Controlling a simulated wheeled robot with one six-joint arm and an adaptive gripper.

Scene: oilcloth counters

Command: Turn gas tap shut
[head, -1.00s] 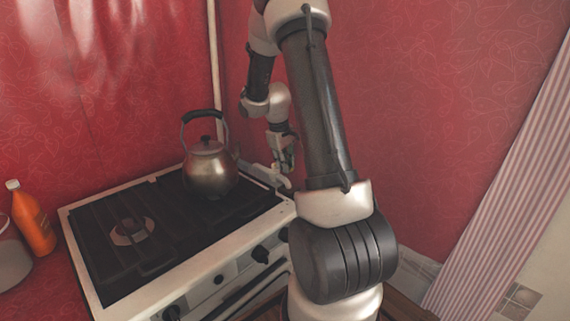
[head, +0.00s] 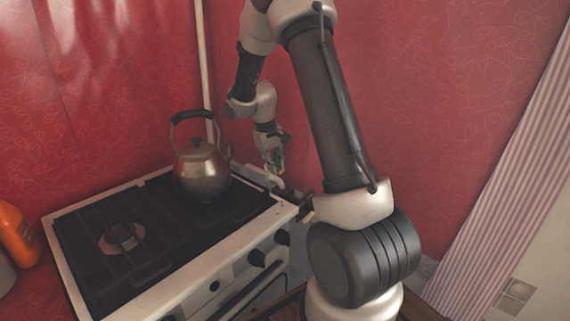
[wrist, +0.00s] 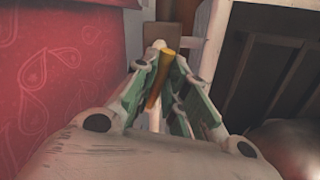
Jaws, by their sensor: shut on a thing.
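The gas tap's yellow lever (wrist: 160,78) stands between the green-padded fingers of my gripper (wrist: 168,92) in the wrist view. It runs lengthwise in the picture, leaning slightly to the right at the top. My gripper is shut on this lever. A pale pipe (wrist: 156,120) shows below the lever; the tap's body is mostly hidden. In the head view my gripper (head: 274,162) points down beside the stove's back right corner, close to the red wall. The lever is too small there to make out clearly.
A metal kettle (head: 202,175) stands on the stove (head: 150,285), left of my gripper. A dark knob (head: 256,258) is on the stove's front. A white pipe (head: 205,70) runs up the red wall (head: 450,100). An orange bottle (head: 16,235) stands at far left.

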